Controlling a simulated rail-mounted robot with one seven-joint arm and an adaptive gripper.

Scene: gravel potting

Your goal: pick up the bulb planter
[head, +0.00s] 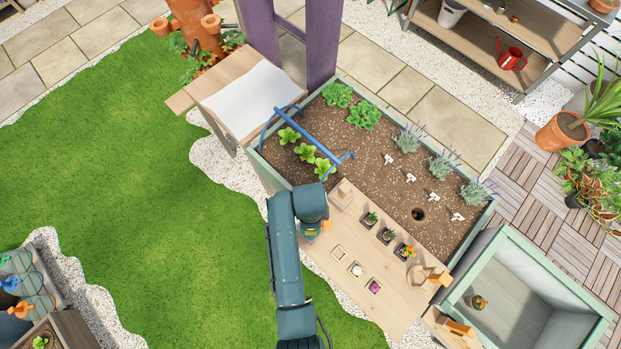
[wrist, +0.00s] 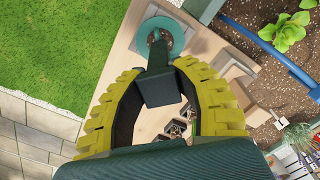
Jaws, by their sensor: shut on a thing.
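The bulb planter (wrist: 174,40) shows in the wrist view as a teal ring with a dark stem and a dark grip block. My gripper (wrist: 158,72) has its yellow fingers closed on either side of the dark grip block. The teal ring appears over the wooden bench; I cannot tell whether it touches the wood. In the head view my gripper (head: 314,231) is over the left part of the wooden bench (head: 325,262), mostly under my arm. The planter is hidden there.
Several small potted plants (head: 387,235) stand in the bench to the right of my gripper. The planting bed (head: 375,165) lies behind, with a blue pipe (head: 322,148) across its left side. A green-rimmed crate (head: 560,277) is at the right. Lawn lies to the left.

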